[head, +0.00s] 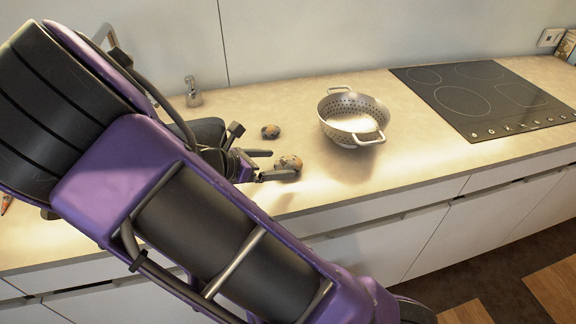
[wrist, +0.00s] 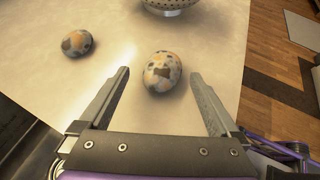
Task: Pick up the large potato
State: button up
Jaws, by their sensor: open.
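Two speckled brown potatoes lie on the beige counter. The larger potato (head: 290,163) is at my gripper (head: 266,164) in the head view. In the wrist view this larger potato (wrist: 162,72) lies just beyond and between the fingertips of my open gripper (wrist: 158,76), with clear gaps on both sides. The smaller potato (head: 270,131) is farther back in the head view; in the wrist view it (wrist: 77,42) lies to the left, outside the fingers. My gripper holds nothing.
A metal colander (head: 353,118) stands on the counter (head: 235,112) to the right of the potatoes. A black cooktop (head: 485,98) is farther right. A small metal fixture (head: 193,92) stands at the back left. The counter's front edge runs close to the larger potato.

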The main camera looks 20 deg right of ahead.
aim_at(282, 165)
jog(key=x, duration=0.4)
jog(key=shift+s+d+f, duration=0.1)
jog(key=shift+s+d, duration=0.15)
jog(key=shift+d, duration=0.05)
jog(key=c, duration=1.5)
notch_tip(282, 165, up, 10)
jog(key=shift+r+p, duration=0.1)
jog(key=shift+p, duration=0.65)
